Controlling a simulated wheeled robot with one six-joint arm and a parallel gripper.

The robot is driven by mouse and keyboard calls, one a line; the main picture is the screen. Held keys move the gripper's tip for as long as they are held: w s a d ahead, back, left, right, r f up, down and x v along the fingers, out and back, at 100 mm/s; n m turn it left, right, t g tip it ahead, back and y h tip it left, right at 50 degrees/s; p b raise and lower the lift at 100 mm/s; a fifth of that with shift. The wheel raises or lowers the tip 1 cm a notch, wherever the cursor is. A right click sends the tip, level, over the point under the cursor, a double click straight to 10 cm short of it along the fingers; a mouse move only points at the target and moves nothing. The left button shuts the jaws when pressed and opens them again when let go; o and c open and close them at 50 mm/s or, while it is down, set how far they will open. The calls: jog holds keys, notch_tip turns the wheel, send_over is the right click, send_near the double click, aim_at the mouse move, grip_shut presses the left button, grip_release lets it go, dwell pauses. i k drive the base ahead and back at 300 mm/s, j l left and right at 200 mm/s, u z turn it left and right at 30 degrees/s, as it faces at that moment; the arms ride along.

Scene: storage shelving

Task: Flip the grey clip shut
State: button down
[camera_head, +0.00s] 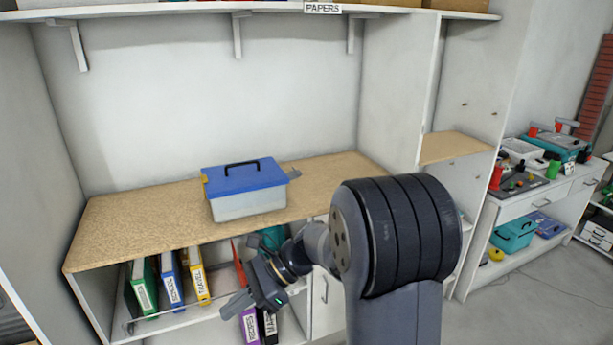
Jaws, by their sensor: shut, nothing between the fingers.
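A box with a blue lid (245,177) and a pale translucent body (248,204) stands on the wooden shelf. The lid looks closed, with a dark handle on top. The grey clip (294,173) is at the box's right end and sticks outward, so it looks open. A small yellowish clip (205,179) shows at the left end. My gripper (246,303) is shut and empty. It is below and in front of the shelf's front edge, apart from the box, and points down and left.
The wooden shelf (130,221) is clear on both sides of the box. Below it stand several binders, including a green one (145,286) and a yellow one (199,277). A white upright panel (397,95) bounds the bay at right.

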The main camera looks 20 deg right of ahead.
aim_at(294, 174)
jog(key=i+l, duration=1.15)
jog(key=l, duration=0.3)
jog(key=i+l, duration=0.6)
jog(key=l, duration=0.1)
